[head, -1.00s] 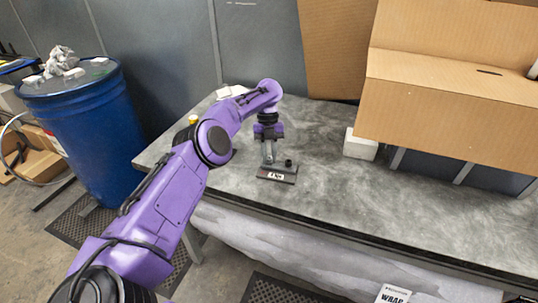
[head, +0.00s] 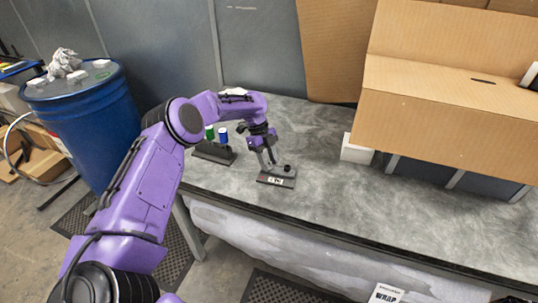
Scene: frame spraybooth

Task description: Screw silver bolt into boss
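A small dark block (head: 277,182) with a white label on its front lies on the grey table, left of the middle in the head view. A short black round post (head: 287,168) stands on its right part. My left gripper (head: 267,166) points down at the left part of the block, slightly tilted, its fingertips at or just above the top. The fingers look close together, but a gap or a grip is too small to make out. I cannot make out the silver bolt or the boss opening; the fingers cover that spot. My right gripper is not in view.
A dark rack (head: 216,154) with a green-topped piece (head: 209,132) and a blue-topped piece (head: 223,134) stands left of the gripper, partly behind my arm. A large cardboard box (head: 455,115) and white block (head: 357,149) stand right. The table's middle is clear.

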